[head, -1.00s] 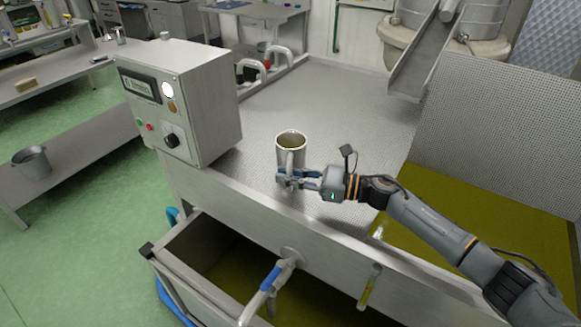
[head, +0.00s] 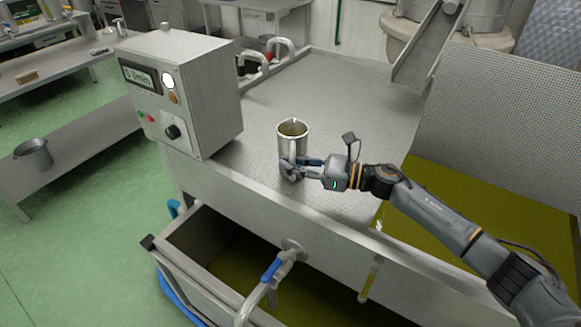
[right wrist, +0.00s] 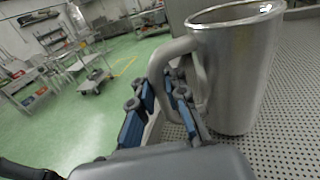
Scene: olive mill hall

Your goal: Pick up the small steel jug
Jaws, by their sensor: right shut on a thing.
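The small steel jug (head: 293,138) is upright on or just above the perforated metal surface (head: 335,110), near the surface's front edge. Its handle faces my right gripper (head: 290,171). My right gripper is shut on the jug's handle; the blue-padded fingers sit around it. In the right wrist view the jug (right wrist: 238,75) fills the upper right, and its handle (right wrist: 165,65) passes between the fingers (right wrist: 163,105). Whether the jug's base touches the surface is hard to tell. My left gripper is not in view.
A control box (head: 185,95) stands left of the jug. Below the front edge is an open steel trough (head: 215,245) with a blue-handled valve (head: 273,270). A green-gold pool (head: 470,225) lies to the right. A steel bucket (head: 33,156) sits on a low shelf at left.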

